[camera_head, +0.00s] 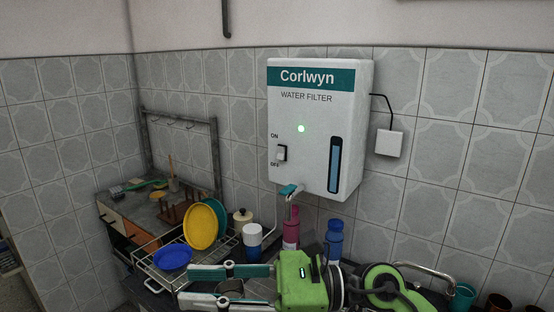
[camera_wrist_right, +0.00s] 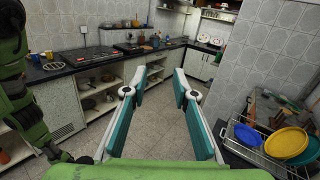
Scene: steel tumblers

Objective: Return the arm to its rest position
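My right gripper (camera_head: 188,286) reaches in from the right along the bottom of the head view, its fingers pointing left. In the right wrist view the two white and teal fingers (camera_wrist_right: 156,85) stand apart with only floor between them, so it is open and empty. A steel tumbler (camera_head: 229,288) shows partly between and behind the fingers in the head view; most of it is hidden. The white water filter (camera_head: 320,150) hangs on the wall above the gripper, with a green light lit. Its tap (camera_head: 291,191) has a teal lever. My left gripper is not in view.
A blue and white cup (camera_head: 252,242), a pink bottle (camera_head: 291,228) and a blue bottle (camera_head: 334,240) stand near the wall. The floor (camera_wrist_right: 150,135) is clear in the wrist view.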

